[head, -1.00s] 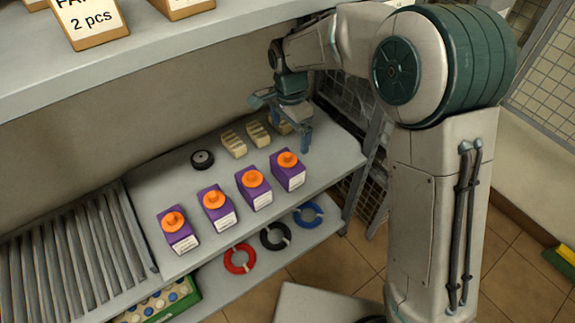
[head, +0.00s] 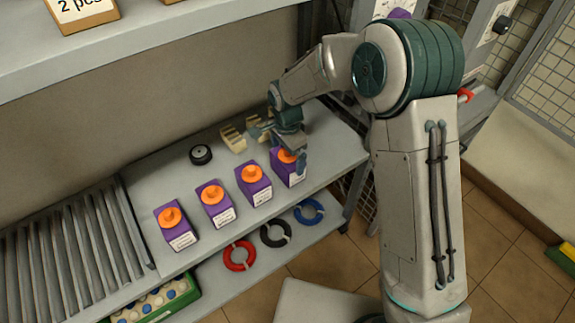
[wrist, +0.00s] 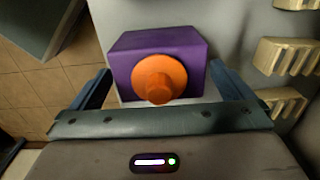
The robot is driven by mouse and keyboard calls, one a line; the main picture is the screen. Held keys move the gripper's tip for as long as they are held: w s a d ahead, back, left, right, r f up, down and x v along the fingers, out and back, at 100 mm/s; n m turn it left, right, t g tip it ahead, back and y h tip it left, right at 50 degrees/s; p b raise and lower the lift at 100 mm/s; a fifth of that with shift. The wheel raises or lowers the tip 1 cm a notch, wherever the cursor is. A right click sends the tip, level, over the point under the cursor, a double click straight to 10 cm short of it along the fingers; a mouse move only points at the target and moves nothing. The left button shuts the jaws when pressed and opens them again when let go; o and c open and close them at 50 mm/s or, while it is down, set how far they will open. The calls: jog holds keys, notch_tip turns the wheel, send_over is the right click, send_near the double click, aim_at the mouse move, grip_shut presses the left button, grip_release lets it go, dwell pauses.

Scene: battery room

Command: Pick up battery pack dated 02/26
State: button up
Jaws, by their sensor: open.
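Several purple battery packs with orange knobs and white labels stand in a row on the shelf: the far-left one (head: 176,229), a second (head: 215,205), a third (head: 254,184) and the far-right one (head: 287,168). The labels are too small to read a date. My gripper (head: 279,149) is open at the far-right pack and partly hides it in the head view. In the wrist view a pack (wrist: 122,65) with its orange knob lies ahead between the open fingers (wrist: 160,78). Its label is hidden there, and I cannot tell whether the fingers touch it.
Cream slotted blocks (head: 233,139) and a black round item (head: 201,154) lie behind the packs. A lower shelf holds red (head: 239,255), black (head: 275,235) and blue (head: 309,211) rings. A green crate (head: 160,303) and grey slats (head: 70,250) are at left. An upper shelf (head: 160,45) overhangs.

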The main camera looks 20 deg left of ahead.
notch_tip(320, 180, down, 3)
jog(key=shift+r, duration=0.25)
jog(key=c, duration=1.3)
